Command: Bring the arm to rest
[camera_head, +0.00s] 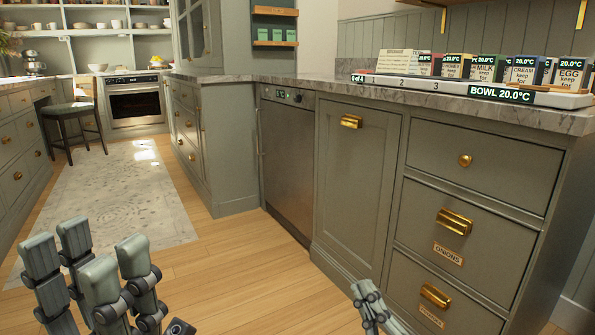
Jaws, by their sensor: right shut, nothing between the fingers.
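My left gripper (88,262) is at the lower left of the head view, above the wooden floor. Its grey fingers point up and stand apart, with nothing between them. My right gripper (366,292) shows only in part at the bottom edge, right of the middle, in front of the lower cabinets. Its fingers are close together and hold nothing. The rest of both arms is out of the picture. Neither gripper appears to touch a cabinet.
A marble counter (385,90) with a white tray (400,82) of labelled boxes runs along the right. Below it are a drawer cabinet (480,160) and a steel dishwasher (286,160). A stool (75,112) and an oven (135,104) stand at the back left. Open floor (225,250) lies between.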

